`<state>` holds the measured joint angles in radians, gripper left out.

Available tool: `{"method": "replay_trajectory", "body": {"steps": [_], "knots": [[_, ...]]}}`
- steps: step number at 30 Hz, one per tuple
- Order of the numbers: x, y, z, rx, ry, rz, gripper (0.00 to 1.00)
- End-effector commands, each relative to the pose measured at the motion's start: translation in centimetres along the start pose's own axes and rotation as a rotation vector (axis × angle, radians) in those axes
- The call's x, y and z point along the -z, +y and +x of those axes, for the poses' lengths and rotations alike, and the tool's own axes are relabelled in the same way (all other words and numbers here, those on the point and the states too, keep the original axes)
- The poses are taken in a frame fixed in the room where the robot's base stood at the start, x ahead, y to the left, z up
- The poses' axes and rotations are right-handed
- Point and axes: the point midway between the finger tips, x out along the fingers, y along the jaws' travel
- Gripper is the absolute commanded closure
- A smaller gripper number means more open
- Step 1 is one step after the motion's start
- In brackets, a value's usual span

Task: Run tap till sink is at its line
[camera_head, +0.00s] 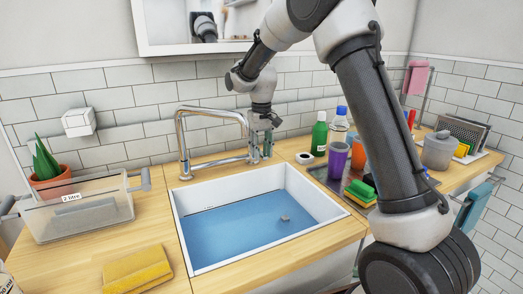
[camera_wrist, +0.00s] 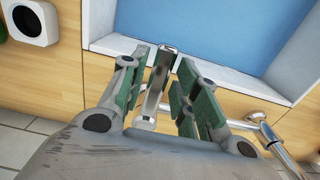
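The white sink (camera_head: 318,208) is set in the wooden counter and holds blue water (camera_head: 240,226). A thin dark line runs along the far inner wall, close to the water's edge; I cannot tell the exact gap. The chrome tap (camera_head: 182,140) stands behind the sink; no stream is clearly visible. My gripper (camera_head: 265,122) is at the tap's right end, pointing down. In the wrist view, my gripper (camera_wrist: 163,88) is open, with an upright chrome lever (camera_wrist: 155,85) between its green-padded fingers. The lever is near the left finger, with a gap to the right one; contact is unclear.
A small brownish piece (camera_head: 285,218) is in the water. Left are a clear tub (camera_head: 85,215), a yellow cloth (camera_head: 137,270) and a potted plant (camera_head: 48,175). Right are a green bottle (camera_head: 319,135), a purple cup (camera_head: 338,160) and sponges (camera_head: 360,190).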

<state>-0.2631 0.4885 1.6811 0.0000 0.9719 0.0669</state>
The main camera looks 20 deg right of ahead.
Motion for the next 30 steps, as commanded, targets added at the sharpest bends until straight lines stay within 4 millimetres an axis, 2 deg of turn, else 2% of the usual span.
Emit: {"method": "replay_trajectory", "body": {"steps": [1,3,4,11,22,30], "knots": [[0.0,0.0,0.0,0.000,0.000,0.000,0.84],[0.0,0.0,0.0,0.000,0.000,0.000,0.97],[0.0,0.0,0.0,0.000,0.000,0.000,1.00],[0.0,0.2,0.0,0.000,0.000,-0.018,1.00],[0.6,3.1,0.0,0.000,-0.001,-0.394,1.00],[0.8,3.5,-0.1,0.000,0.000,-0.462,1.00]]}}
